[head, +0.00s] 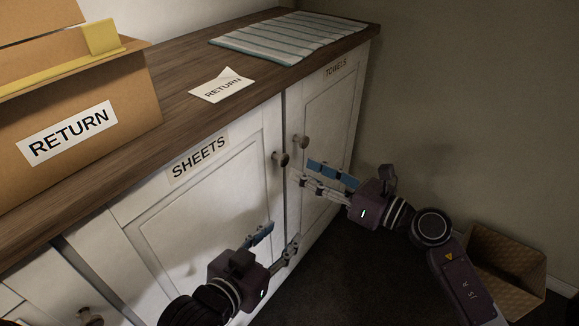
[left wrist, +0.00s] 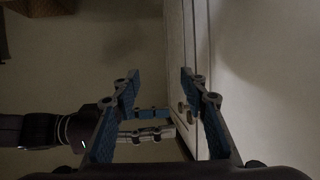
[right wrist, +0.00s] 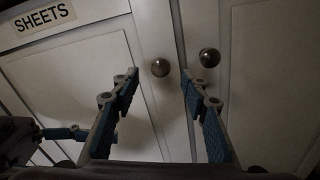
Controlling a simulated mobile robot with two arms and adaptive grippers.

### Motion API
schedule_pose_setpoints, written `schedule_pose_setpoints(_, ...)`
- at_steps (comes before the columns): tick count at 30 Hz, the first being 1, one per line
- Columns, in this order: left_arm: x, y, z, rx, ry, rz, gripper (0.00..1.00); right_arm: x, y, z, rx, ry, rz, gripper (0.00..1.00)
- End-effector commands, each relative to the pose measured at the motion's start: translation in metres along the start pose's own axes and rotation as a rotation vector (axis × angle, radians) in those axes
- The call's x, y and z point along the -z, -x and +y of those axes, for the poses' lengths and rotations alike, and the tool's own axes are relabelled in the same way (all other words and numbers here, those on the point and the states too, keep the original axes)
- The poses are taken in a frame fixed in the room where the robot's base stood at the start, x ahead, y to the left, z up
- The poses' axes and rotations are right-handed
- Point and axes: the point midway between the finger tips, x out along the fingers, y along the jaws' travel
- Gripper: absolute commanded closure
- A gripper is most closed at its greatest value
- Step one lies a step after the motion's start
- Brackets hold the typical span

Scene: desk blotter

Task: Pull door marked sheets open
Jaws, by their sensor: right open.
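The white door labelled SHEETS (head: 205,215) is shut, flush with the cabinet front. Its round metal knob (head: 280,159) is near the top right edge. In the right wrist view the SHEETS knob (right wrist: 160,67) appears between my fingertips, ahead of them and not gripped. My right gripper (head: 300,178) is open and empty in front of the doors, just below the knobs. My left gripper (head: 278,240) is open and empty, low in front of the SHEETS door. In the left wrist view the doors are seen edge-on, with the knobs (left wrist: 184,108) beyond the right finger.
The shut TOWELS door (head: 325,170) adjoins on the right, its knob (head: 301,141) close to the SHEETS knob. On the wooden top are a cardboard RETURN box (head: 130,90), a RETURN card (head: 222,86) and a striped cloth (head: 290,38). An open box (head: 505,265) stands at right.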

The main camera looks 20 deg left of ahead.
Motion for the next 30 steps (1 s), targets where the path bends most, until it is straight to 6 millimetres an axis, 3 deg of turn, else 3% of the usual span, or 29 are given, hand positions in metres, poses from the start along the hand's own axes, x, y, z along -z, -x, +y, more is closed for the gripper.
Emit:
schedule_pose_setpoints(9, 0.033, -0.003, 0.004, -0.009, 0.001, 0.147, 0.6, -0.001, -0.048, 0.0, 0.0, -0.005, -0.004, 0.59)
schedule_pose_setpoints(21, 0.042, -0.002, 0.005, -0.011, 0.001, 0.184, 0.6, -0.001, -0.057, 0.0, 0.002, -0.005, -0.002, 0.59)
schedule_pose_setpoints(30, 0.042, -0.002, 0.005, -0.011, 0.001, 0.184, 0.6, -0.001, -0.057, -0.001, 0.002, -0.006, -0.003, 0.92)
